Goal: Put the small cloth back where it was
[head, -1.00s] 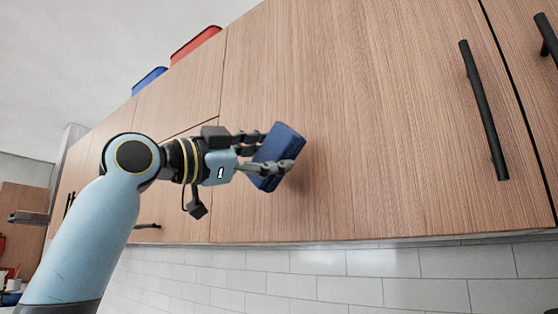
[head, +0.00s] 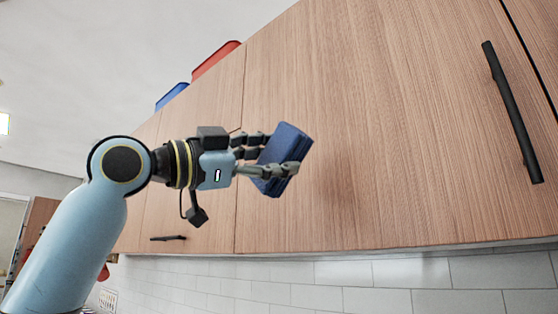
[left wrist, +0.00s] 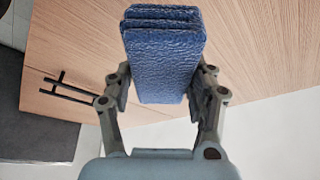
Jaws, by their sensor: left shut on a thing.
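The small cloth (head: 283,148) is dark blue, folded into a thick pad. My left gripper (head: 270,158) is shut on it, with a finger on each side, and holds it tilted in the air in front of the wooden cabinet doors. In the left wrist view the folded cloth (left wrist: 165,60) stands between the two fingers, its stacked folds showing at the top. The fingers cover part of its lower sides. My right gripper is in neither view.
Wooden wall cabinets (head: 370,120) fill the head view, with a black bar handle (head: 512,110) at right. A red container (head: 216,60) and a blue one (head: 172,97) sit on top of the cabinets. White tiles (head: 345,272) run below.

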